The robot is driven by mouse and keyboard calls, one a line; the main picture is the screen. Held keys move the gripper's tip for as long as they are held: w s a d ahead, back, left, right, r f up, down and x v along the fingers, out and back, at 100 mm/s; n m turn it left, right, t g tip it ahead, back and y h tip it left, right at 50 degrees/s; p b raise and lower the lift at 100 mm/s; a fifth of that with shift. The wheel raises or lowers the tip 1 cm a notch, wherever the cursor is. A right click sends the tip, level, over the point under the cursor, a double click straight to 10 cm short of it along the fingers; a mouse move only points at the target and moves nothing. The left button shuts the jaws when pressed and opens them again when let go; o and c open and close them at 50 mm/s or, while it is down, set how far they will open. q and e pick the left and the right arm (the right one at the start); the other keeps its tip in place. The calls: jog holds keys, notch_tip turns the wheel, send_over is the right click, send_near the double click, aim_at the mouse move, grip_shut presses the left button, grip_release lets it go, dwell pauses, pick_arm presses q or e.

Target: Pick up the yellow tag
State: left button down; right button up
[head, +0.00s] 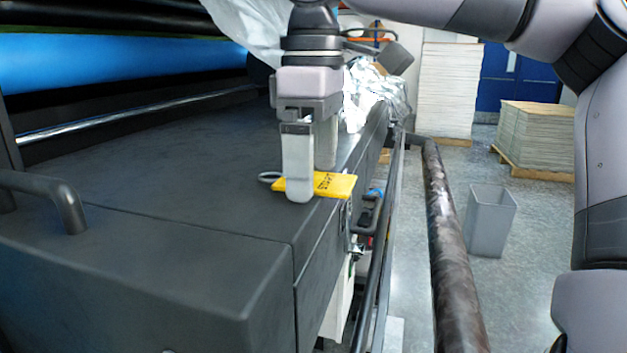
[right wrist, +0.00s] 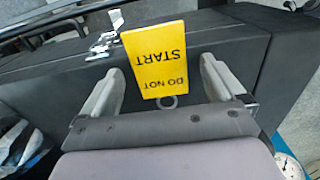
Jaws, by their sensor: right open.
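The yellow tag (head: 333,185) lies on the dark machine top close to its right edge in the head view. It has a grey ring at its left end. In the right wrist view the yellow tag (right wrist: 157,60) reads "DO NOT START", upside down, with the ring (right wrist: 167,101) toward my gripper. My right gripper (head: 312,180) points down at the tag, and one finger hides part of it. In the right wrist view the right gripper (right wrist: 163,82) is open, with a finger on each side of the tag and gaps between. My left gripper is not in view.
The dark machine top (head: 150,170) has a handle (head: 50,195) at the left. Crumpled clear film (head: 375,95) lies behind my gripper. A long dark roller (head: 447,240) runs beside the machine. A grey bin (head: 490,220) and stacked sheets (head: 540,135) stand on the floor.

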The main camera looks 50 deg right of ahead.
dwell(0.3)
jog(key=c, duration=1.1)
notch_tip(320, 180, up, 10)
jog(key=shift+r, duration=0.1)
